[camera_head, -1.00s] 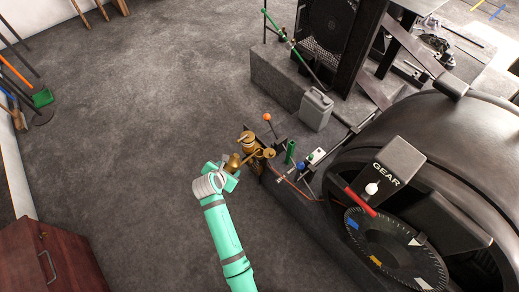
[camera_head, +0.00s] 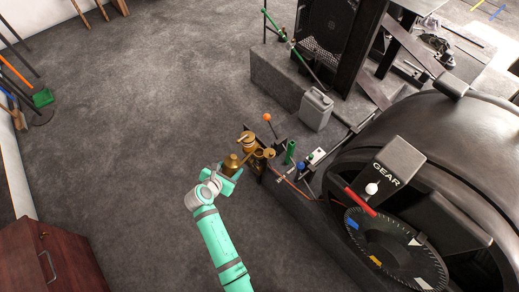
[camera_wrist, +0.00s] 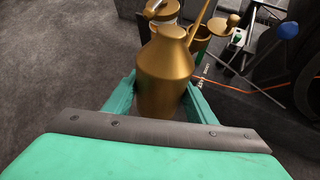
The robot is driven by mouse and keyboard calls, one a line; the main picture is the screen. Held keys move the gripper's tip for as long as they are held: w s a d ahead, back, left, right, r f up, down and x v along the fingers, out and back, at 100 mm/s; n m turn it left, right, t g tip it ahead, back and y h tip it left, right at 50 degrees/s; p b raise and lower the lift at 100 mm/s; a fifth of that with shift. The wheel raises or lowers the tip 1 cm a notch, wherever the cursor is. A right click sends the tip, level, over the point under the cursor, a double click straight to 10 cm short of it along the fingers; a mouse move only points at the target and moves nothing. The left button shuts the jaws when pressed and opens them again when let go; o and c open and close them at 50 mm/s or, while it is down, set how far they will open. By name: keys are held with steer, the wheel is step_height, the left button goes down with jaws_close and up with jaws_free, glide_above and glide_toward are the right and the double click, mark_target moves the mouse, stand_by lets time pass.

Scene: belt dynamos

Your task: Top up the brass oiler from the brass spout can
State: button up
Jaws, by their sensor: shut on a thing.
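My gripper (camera_head: 229,178) is shut on the brass spout can (camera_head: 231,165). In the wrist view the can (camera_wrist: 166,75) stands between the green fingers (camera_wrist: 160,95), looking roughly upright. Its thin spout (camera_wrist: 201,18) points away toward the machine. Just beyond the can are brass fittings on the machine's edge: an open-looking brass cup (camera_wrist: 203,40) with a round brass lid beside it, and a brass-topped vessel (camera_head: 247,138) to its left. I cannot tell surely which fitting is the oiler. The spout tip is close to the cup; contact and any oil inside are hidden.
An orange-knobbed lever (camera_head: 267,117), a green cylinder (camera_head: 290,152) and a blue knob (camera_head: 301,166) stand near the fittings. A grey jerrycan (camera_head: 316,109) is behind. The big dark machine (camera_head: 440,150) fills the right.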

steer(key=shift+w+d+f+n+t+h, duration=0.15)
steer(key=shift+d+f+n+t+h, duration=0.15)
steer(key=shift+f+t+h, duration=0.15)
steer(key=shift+w+d+f+n+t+h, duration=0.3)
steer(key=shift+w+d+t+h, duration=0.15)
steer(key=shift+d+t+h, duration=0.25)
steer(key=shift+a, duration=0.1)
steer(key=s+f+n+t+y, duration=0.1)
steer(key=s+f+n+y, duration=0.2)
steer(key=s+f, duration=0.15)
steer(key=s+d+r+n+y, duration=0.3)
steer(key=d+y, duration=0.1)
steer(key=d, duration=0.2)
steer(key=shift+r+t, duration=0.4)
steer(key=shift+t, duration=0.05)
